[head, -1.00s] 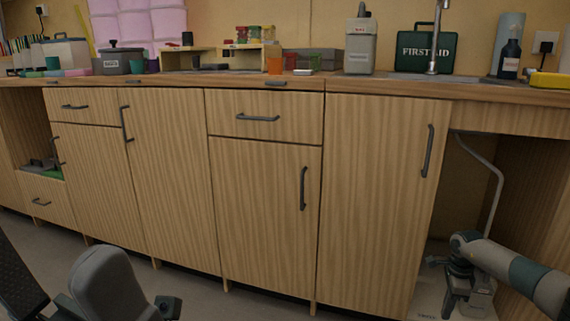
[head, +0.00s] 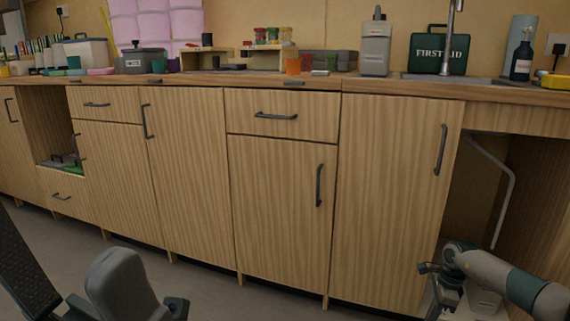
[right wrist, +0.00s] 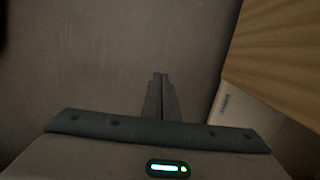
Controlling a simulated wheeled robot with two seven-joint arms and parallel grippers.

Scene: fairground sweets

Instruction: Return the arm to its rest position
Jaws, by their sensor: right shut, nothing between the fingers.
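My right gripper (right wrist: 159,76) shows in the right wrist view with its two fingers together and nothing between them.
Wooden cabinets (head: 185,190) stand across the view under a worktop (head: 400,88). A pale labelled object (right wrist: 232,108) lies close to the right gripper. On the worktop stand a green first aid case (head: 440,50), a grey bottle (head: 375,48) and an orange cup (head: 293,66). Floor in front is clear.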

